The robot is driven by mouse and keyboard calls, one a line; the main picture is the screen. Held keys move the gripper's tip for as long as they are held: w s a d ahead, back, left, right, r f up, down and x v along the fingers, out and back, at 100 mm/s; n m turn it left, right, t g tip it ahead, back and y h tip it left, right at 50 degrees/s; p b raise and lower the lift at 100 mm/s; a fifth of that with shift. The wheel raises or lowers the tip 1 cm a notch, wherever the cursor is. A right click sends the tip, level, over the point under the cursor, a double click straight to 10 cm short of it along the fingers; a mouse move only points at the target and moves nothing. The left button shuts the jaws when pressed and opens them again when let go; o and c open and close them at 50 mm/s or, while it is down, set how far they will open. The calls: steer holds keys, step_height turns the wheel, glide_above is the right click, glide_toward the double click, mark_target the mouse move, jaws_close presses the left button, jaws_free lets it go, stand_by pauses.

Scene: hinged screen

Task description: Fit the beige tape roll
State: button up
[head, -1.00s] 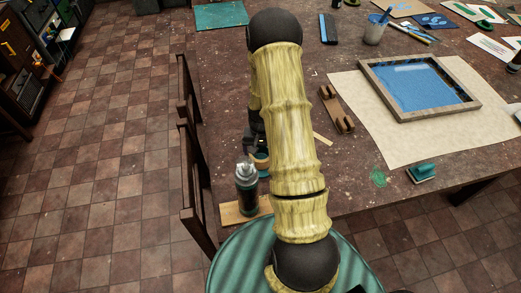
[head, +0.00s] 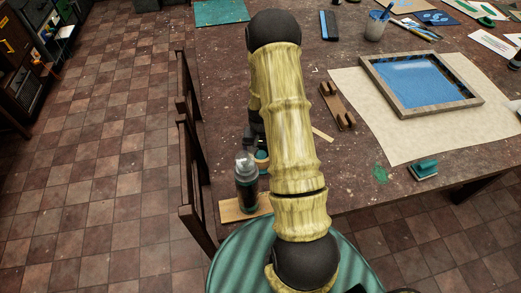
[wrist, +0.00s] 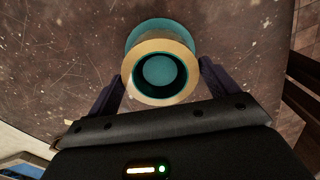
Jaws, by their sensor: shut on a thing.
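The beige tape roll (wrist: 160,95) is between the two fingers of my gripper (wrist: 162,84) in the wrist view. The gripper is shut on it. The roll's inner ring is dark teal, and a lighter teal round face shows inside its hole. A teal disc (wrist: 160,28) shows behind the roll's far edge; I cannot tell whether the roll touches it or sits around a post. In the head view a small part of the roll (head: 263,165) shows beside my arm, which hides most of the gripper.
A dark bottle (head: 246,184) stands close in front of the roll, by a light wooden board (head: 237,208). A brown wooden holder (head: 337,106) and a framed blue screen (head: 421,82) lie to the right. A chair (head: 193,180) stands at the table's left edge.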

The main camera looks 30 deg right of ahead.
steer(key=shift+f+b, duration=0.3)
steer(key=shift+f, duration=0.2)
steer(key=shift+f, duration=0.1)
steer(key=shift+s, duration=0.1)
steer(key=o, duration=0.8)
steer(key=shift+r+b, duration=0.3)
steer(key=shift+r, duration=0.45)
step_height(320, 180, up, 16)
steer(key=b, duration=0.2)
steer(key=shift+b, duration=0.35)
